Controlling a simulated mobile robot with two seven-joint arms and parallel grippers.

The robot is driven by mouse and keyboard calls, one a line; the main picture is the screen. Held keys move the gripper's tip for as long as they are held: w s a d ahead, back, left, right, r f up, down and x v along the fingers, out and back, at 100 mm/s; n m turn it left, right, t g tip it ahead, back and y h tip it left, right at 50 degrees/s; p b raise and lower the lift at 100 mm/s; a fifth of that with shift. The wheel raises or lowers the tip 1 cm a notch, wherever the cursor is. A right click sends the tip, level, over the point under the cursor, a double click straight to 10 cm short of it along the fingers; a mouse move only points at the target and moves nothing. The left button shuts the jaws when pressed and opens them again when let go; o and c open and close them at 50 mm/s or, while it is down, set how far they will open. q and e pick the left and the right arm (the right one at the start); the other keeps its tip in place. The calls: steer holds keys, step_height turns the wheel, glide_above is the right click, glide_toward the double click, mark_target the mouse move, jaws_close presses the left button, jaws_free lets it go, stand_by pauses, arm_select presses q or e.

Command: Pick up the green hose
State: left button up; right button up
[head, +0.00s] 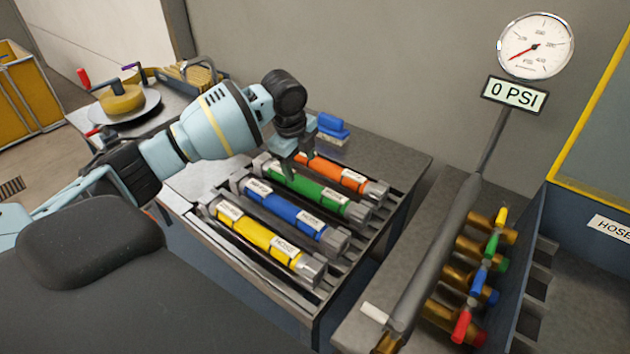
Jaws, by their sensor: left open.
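The green hose (309,189) lies in a rack on the table, between the orange hose (339,174) and the blue hose (283,210). It has a white label and grey end fittings. My left gripper (295,160) is open and points down just above the far left end of the green hose. The arm comes in from the left, and the gripper hides a little of the hose's left end. I cannot tell whether the fingers touch it. My right gripper is not in view.
A yellow hose (257,238) lies nearest in the rack. A blue-handled brush (332,126) sits behind it. At right, a manifold with coloured valves (482,270) stands under a pressure gauge (535,46) and a "0 PSI" sign (514,94). A yellow crate (25,95) stands far left.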

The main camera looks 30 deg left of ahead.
mark_target(305, 182)
arm_select(q)
steer(key=shift+s+f, duration=0.15)
steer(key=shift+f, duration=0.7)
steer(key=shift+w+f, duration=0.3)
steer(key=shift+f, duration=0.2)
steer(key=f, duration=0.5)
steer(key=shift+w+d, duration=0.3)
steer(key=shift+w, duration=0.1)
steer(key=c, duration=1.3)
steer(key=shift+r, duration=0.1)
jaws_close()
step_height(305, 182, up, 10)
